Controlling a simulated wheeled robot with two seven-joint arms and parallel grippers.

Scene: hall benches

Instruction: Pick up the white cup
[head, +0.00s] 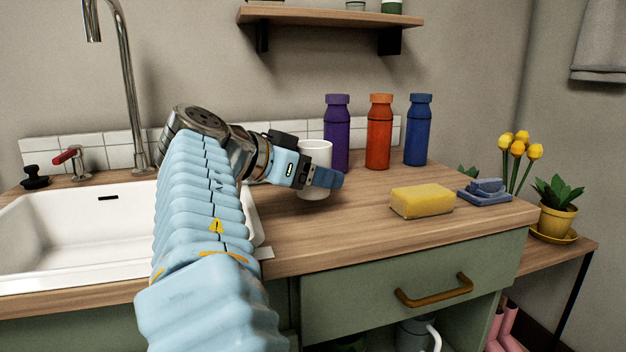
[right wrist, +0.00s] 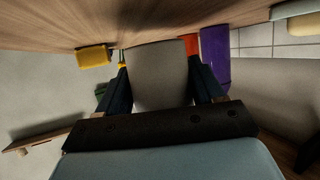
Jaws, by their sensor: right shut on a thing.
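The white cup (head: 315,152) stands on the wooden counter, in front of the purple bottle in the head view. My right gripper (head: 322,177) reaches it from the left and is shut on it, hiding the cup's middle. In the right wrist view the cup (right wrist: 160,75) shows grey in shadow between the two fingers of my right gripper (right wrist: 165,90). The cup looks upright, and I cannot tell whether its base touches the counter. My left gripper is not in view.
Purple (head: 337,135), orange (head: 379,133) and blue (head: 418,130) bottles stand behind the cup. A yellow sponge (head: 422,201) and a blue soap dish (head: 484,196) lie to the right. The white sink (head: 75,235) is left. A shelf (head: 330,16) hangs above.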

